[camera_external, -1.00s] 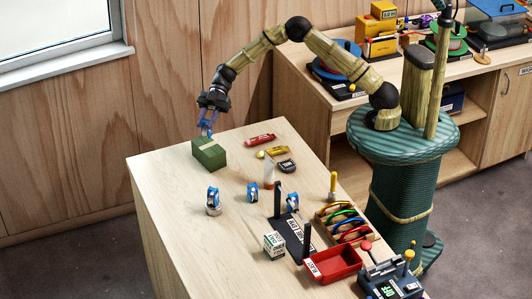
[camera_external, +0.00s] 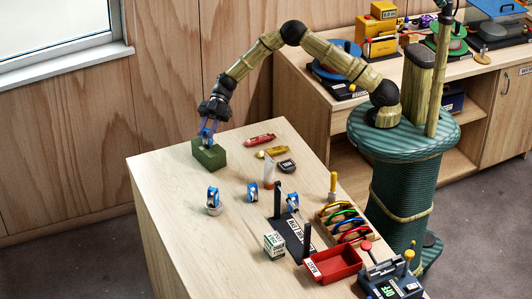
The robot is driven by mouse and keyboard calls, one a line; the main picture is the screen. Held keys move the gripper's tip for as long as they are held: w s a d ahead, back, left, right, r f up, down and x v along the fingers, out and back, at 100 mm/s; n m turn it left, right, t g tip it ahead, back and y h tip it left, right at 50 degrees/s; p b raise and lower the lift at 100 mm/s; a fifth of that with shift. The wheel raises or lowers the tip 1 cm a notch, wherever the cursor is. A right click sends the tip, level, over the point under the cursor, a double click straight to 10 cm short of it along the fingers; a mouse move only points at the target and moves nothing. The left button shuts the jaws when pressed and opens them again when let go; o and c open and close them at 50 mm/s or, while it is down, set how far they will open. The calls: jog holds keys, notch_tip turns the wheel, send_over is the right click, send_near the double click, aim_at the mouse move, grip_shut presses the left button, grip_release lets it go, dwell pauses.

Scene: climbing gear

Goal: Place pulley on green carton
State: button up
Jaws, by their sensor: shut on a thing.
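The green carton (camera_external: 209,158) sits near the far left corner of the wooden table. My gripper (camera_external: 207,136) points down directly over it, shut on a small blue pulley (camera_external: 206,129) that is partly hidden by the fingers. The pulley is at or just above the carton's top; I cannot tell whether it touches. Other blue pulleys stand on the table: one on a round base (camera_external: 213,199), one further right (camera_external: 252,192), and one by the black stand (camera_external: 292,202).
A red item (camera_external: 260,140), a yellow item (camera_external: 277,151) and a dark round item (camera_external: 287,166) lie right of the carton. A white-and-green box (camera_external: 274,244), a red tray (camera_external: 334,264) and a rack of coloured carabiners (camera_external: 341,223) fill the near right. The table's left side is clear.

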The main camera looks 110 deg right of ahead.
jog(key=shift+f, duration=0.15)
jog(key=o, duration=1)
jog(key=shift+r, duration=0.2)
jog(key=b+v, duration=0.3)
jog(key=v, duration=0.9)
